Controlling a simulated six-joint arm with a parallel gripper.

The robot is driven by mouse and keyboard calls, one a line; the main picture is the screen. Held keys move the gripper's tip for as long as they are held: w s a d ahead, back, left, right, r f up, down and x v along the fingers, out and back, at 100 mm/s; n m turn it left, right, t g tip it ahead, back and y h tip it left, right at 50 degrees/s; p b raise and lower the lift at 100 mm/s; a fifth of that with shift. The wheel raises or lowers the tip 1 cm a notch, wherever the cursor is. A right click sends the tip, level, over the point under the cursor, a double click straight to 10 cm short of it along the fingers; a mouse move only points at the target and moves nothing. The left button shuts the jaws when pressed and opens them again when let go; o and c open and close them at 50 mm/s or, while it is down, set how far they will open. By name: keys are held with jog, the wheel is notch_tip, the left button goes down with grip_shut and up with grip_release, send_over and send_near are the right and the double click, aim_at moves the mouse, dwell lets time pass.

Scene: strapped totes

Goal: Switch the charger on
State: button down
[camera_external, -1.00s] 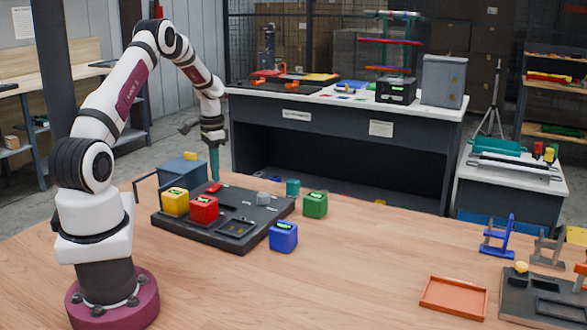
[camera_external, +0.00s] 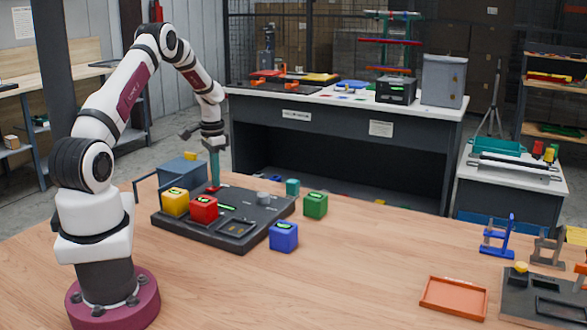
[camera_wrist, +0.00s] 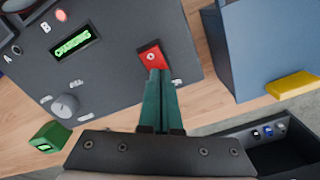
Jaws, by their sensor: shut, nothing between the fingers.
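The charger (camera_external: 267,215) is a dark grey panel on the wooden table; it fills the upper left of the wrist view (camera_wrist: 110,75). Its display (camera_wrist: 75,43) is lit green and reads CHARGING. A red switch (camera_wrist: 150,57) sits near the panel's edge; it also shows in the external view (camera_external: 213,189). My gripper (camera_wrist: 157,75) is shut and empty, its teal fingertips at the switch and seeming to touch it. They cover part of it. A grey knob (camera_wrist: 66,105) and small round lamps are beside the letters A and B; the B lamp (camera_wrist: 61,15) is red.
A yellow cube (camera_external: 175,202) and a red cube (camera_external: 204,209) sit on the charger. Blue (camera_external: 284,237), green (camera_external: 315,205) and teal (camera_external: 292,187) cubes stand around it. A blue-grey box (camera_external: 183,170) is behind. An orange tray (camera_external: 453,297) lies right; the table's middle is clear.

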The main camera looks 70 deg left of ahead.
notch_tip(320, 180, up, 7)
dwell(0.6)
jog(key=shift+d, duration=0.1)
